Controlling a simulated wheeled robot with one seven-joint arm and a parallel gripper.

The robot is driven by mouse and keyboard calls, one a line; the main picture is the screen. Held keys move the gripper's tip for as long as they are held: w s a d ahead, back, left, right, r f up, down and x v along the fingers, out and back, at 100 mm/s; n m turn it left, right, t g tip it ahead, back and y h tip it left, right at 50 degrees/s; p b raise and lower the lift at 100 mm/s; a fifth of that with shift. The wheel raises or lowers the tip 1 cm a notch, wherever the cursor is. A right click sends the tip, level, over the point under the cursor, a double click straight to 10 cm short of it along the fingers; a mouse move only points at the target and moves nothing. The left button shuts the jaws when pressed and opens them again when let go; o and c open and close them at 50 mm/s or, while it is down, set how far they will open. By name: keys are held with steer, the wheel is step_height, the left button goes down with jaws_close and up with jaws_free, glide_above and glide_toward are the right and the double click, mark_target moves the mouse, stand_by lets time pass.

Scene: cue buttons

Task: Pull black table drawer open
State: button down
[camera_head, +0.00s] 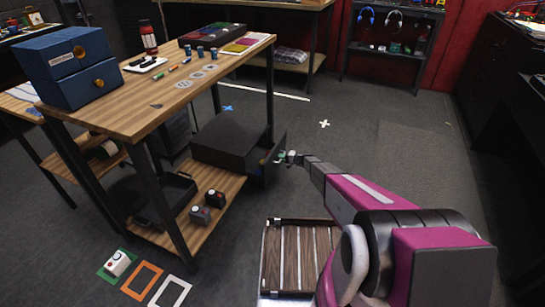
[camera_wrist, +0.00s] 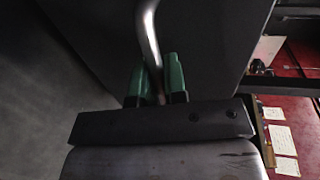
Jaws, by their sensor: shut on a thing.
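The black table drawer unit (camera_head: 228,138) sits on the lower wooden shelf of the table in the head view. Its drawer front (camera_head: 274,163) stands out from the box, with a dark gap and a small yellowish thing behind it, so the drawer is partly open. My gripper (camera_head: 288,157) is at the drawer front. In the wrist view my gripper's green fingers (camera_wrist: 158,85) are shut around the curved metal handle (camera_wrist: 149,38). The dark drawer front (camera_wrist: 205,40) fills much of that view.
The wooden table (camera_head: 150,108) carries a blue drawer box (camera_head: 75,68), a red bottle and small items. Coloured floor squares and a white button box (camera_head: 117,263) are at front left. Floor beyond the gripper is clear.

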steer(key=f+v, duration=0.2)
steer(key=v, duration=1)
steer(key=shift+s+d+f, duration=0.15)
steer(key=shift+d+f, duration=0.15)
steer(key=shift+d, duration=0.25)
steer(key=c, duration=1.2)
jaws_free()
steer(key=v, duration=1)
steer(key=shift+d, duration=0.35)
steer(key=shift+s+r, duration=0.1)
